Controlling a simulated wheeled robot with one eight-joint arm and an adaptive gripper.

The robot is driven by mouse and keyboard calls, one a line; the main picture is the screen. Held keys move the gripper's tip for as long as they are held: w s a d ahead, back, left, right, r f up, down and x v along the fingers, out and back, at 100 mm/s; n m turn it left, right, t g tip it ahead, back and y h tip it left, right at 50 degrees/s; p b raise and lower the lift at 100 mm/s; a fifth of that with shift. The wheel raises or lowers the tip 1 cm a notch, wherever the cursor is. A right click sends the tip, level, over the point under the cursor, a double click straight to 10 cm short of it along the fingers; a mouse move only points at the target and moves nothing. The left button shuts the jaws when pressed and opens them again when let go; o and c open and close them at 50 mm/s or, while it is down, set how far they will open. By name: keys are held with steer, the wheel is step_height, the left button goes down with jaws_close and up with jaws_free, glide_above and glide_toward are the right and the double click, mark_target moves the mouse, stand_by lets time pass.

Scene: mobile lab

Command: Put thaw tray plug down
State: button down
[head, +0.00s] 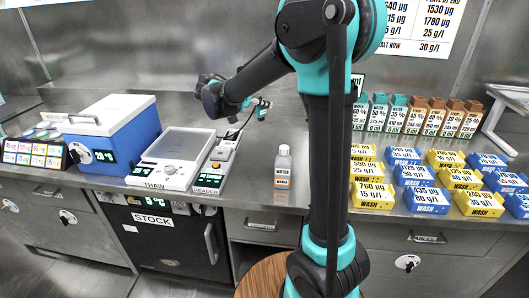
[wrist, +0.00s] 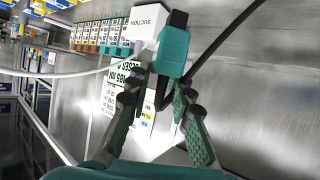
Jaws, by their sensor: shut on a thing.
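My gripper (wrist: 160,88) is shut on the thaw tray plug (wrist: 173,52), a teal block with a black end, in the wrist view. A black cable runs from the plug to the right and curves by the fingers. In the head view my gripper (head: 250,104) is small, held above the back of the counter with a dark cable hanging below it. The white thaw tray (head: 172,144), labelled THAW, lies on the counter to the left and below my gripper.
A blue box with a white lid (head: 114,133) stands left of the tray. A narrow grey device (head: 217,163) lies right of the tray. A small bottle (head: 283,166) stands farther right, with bare counter around it. A white suction box (wrist: 145,28) shows beyond the plug.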

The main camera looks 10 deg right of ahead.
step_height(320, 180, down, 18)
steer(key=shift+r, duration=0.25)
steer(key=shift+f, duration=0.1)
steer(key=shift+f, duration=0.35)
steer(key=shift+f, duration=0.15)
steer(key=c, duration=1.3)
jaws_free()
steer(key=shift+c, duration=0.2)
steer(key=shift+r, duration=0.55)
steer(key=v, duration=1.2)
